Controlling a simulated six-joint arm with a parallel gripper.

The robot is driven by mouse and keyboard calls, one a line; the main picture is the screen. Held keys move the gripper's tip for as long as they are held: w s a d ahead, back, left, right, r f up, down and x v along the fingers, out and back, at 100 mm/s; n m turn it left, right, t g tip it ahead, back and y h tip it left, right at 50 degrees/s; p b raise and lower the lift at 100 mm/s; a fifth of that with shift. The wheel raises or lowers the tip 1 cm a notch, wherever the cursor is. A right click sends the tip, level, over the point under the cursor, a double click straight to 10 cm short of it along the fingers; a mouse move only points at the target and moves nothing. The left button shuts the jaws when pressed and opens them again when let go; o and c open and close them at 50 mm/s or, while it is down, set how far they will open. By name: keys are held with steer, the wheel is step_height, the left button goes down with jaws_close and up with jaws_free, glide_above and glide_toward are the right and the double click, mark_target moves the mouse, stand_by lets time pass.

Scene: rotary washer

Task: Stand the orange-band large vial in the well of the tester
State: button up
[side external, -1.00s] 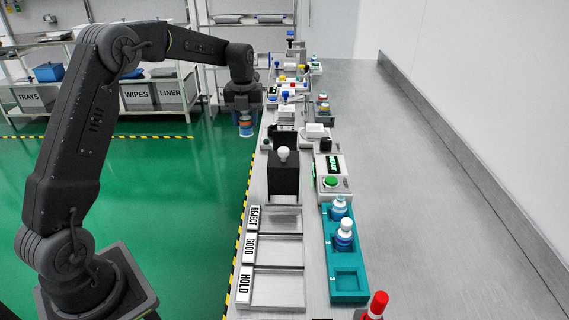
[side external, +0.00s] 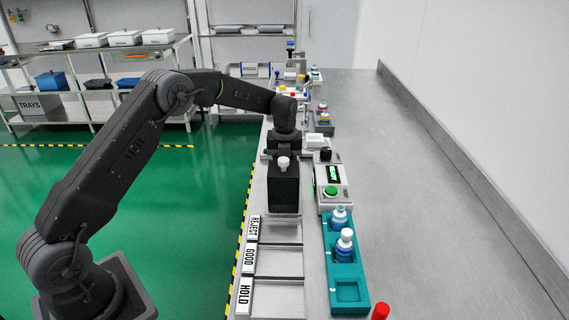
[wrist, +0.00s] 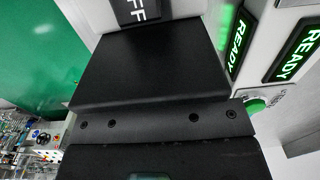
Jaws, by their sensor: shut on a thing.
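My gripper (side external: 285,146) is over the bench's left side, just behind a black block (side external: 283,190) with a white cap (side external: 283,163) on top. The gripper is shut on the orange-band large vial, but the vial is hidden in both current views. The block hides the fingertips in the side view. The tester (side external: 331,183) has a lit READY display and a green button, right of the block; READY also shows in the wrist view (wrist: 297,48). A broad black housing (wrist: 150,65) fills the wrist view. I cannot tell whether the vial is inside a well.
A teal rack (side external: 348,270) holds two white-capped blue vials (side external: 345,245), with an empty front square. REJECT, GOOD and HOLD trays (side external: 275,262) lie empty at the front left. Several small items stand farther back.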

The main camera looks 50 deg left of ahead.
steer(key=shift+f, duration=0.25)
steer(key=o, duration=0.9)
steer(key=shift+o, duration=0.2)
